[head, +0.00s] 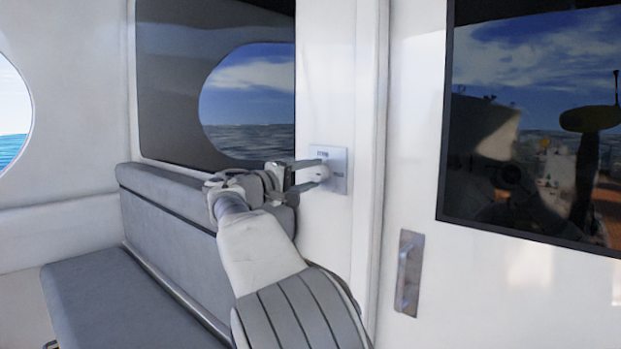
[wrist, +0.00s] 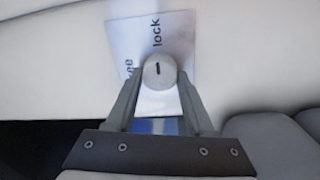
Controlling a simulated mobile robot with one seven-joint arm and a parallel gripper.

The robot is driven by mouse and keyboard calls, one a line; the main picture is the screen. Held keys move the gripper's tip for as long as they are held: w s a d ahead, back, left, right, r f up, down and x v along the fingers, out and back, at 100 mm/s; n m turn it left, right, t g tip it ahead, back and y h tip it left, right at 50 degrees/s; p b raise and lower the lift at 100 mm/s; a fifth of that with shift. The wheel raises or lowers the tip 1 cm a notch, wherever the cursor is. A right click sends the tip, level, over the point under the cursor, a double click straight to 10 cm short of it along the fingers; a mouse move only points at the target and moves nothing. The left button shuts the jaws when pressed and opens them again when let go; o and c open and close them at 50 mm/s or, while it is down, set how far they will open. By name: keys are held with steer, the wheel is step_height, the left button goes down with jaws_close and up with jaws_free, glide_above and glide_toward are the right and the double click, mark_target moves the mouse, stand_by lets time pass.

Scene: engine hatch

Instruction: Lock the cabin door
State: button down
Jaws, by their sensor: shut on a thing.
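The lock plate (head: 338,160) is a square metal plate on the white wall post left of the cabin door (head: 408,160). In the wrist view the plate (wrist: 178,30) carries the word "lock" and a partly covered word ending in "ee". A round grey knob (wrist: 159,71) with a dark slot mark sits on it. The mark runs nearly upright in the wrist view, toward the "lock" side. My gripper (head: 308,175) reaches the plate from the left, and in the wrist view its fingers (wrist: 160,88) are shut on the knob from both sides.
A grey cushioned bench (head: 165,225) stands along the wall to the left, below a dark window panel (head: 165,80). A metal door handle (head: 408,272) is on the white door at the right, beneath its dark window (head: 540,200). Grey cushions (wrist: 265,145) lie close to my gripper.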

stand_by(0.3)
steer(key=shift+c, duration=1.4)
jaws_free()
steer(key=p+v, duration=0.1)
steer(key=v, duration=1.6)
steer(key=shift+s, duration=0.2)
steer(key=shift+a, duration=0.1)
